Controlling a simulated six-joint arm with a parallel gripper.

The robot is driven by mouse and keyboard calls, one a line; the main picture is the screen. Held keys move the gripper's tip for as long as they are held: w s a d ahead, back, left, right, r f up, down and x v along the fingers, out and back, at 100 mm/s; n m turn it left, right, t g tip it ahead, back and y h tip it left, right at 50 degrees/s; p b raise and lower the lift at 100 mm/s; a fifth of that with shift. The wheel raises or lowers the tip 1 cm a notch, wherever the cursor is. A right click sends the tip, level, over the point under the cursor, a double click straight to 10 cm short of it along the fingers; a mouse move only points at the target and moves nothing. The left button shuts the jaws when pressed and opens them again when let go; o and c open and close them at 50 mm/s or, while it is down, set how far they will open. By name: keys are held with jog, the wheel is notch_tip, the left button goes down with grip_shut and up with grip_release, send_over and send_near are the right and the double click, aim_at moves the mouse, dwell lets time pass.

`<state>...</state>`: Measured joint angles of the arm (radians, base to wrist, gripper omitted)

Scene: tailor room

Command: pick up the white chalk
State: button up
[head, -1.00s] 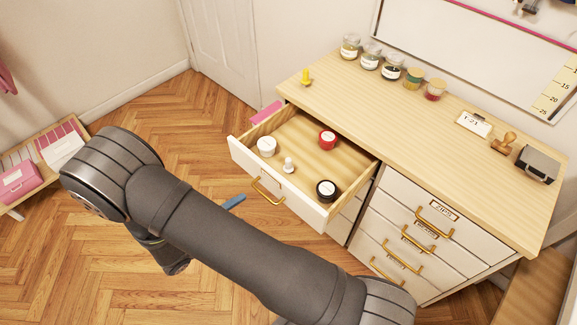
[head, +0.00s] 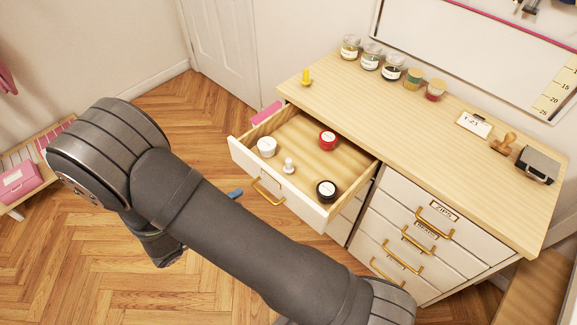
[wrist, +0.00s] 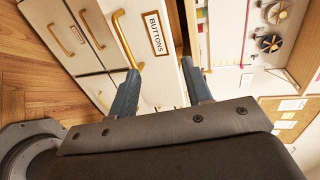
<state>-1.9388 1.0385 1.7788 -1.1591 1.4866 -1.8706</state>
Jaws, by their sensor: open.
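The white chalk (head: 289,165) appears to be the small white upright piece with a knob-like base in the open drawer (head: 310,201), near its front wall. My gripper shows in the wrist view (wrist: 161,84) with its two blue-grey fingers apart and nothing between them. In the head view only a blue fingertip (head: 236,193) shows past my arm, left of the drawer and apart from it; the rest is hidden. The chalk cannot be made out in the wrist view, which faces drawer fronts, one labelled BUTTONS (wrist: 154,33).
The drawer also holds a white round item (head: 266,147), a red one (head: 327,140) and a black one (head: 326,190). A yellow piece (head: 306,77) and several jars stand on the dresser top (head: 400,130). The drawer walls surround the chalk.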

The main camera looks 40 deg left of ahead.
notch_tip(320, 180, up, 15)
jog(key=n+g, duration=1.6)
jog(key=n, duration=1.8)
send_over(288, 160)
notch_tip(288, 160, down, 5)
notch_tip(288, 160, down, 11)
jog(key=shift+f, duration=0.15)
jog(key=shift+w+f, duration=0.1)
jog(key=shift+f, duration=3.1)
